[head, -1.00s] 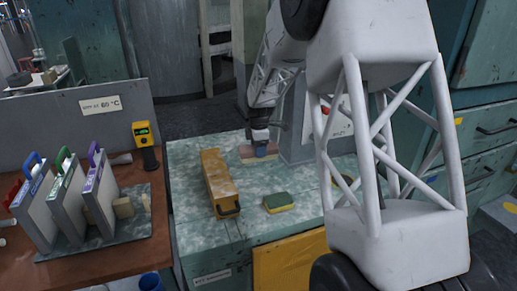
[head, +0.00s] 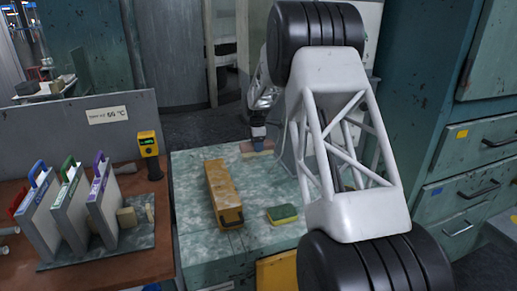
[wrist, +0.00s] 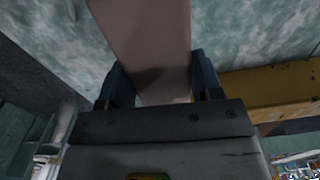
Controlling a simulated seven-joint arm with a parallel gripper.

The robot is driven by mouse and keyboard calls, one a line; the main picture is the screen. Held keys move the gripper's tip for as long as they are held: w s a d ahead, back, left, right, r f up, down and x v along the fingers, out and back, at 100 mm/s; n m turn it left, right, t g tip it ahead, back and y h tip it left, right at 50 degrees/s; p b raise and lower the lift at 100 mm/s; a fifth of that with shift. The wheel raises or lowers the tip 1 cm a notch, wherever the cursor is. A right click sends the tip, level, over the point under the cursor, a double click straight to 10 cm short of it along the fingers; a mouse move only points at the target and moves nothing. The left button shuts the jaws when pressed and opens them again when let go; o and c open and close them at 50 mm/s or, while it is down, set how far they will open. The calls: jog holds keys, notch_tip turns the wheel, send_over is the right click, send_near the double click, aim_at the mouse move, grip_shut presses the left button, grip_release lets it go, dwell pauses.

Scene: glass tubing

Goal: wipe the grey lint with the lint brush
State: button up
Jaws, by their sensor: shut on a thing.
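My gripper (head: 258,138) is at the far edge of the mottled pale-green bench top, low over it. It is shut on a pinkish-brown, flat, long piece (head: 262,148), which I take to be the lint brush. In the wrist view the brush (wrist: 150,40) runs between the two dark fingers of the gripper (wrist: 163,82) and out past the top of the picture. Whether it touches the bench is unclear. I cannot pick out the grey lint; the surface is mottled and my arm covers part of it.
A worn yellow box (head: 222,192) and a green-yellow sponge (head: 282,214) lie on the bench (head: 190,170). At left, a brown table (head: 120,270) holds upright panels with coloured handles (head: 75,205) and a yellow handheld meter (head: 148,145). Drawers (head: 480,170) stand at right.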

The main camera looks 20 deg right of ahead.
jog(key=shift+w+d+f, duration=0.15)
jog(key=shift+w, duration=0.45)
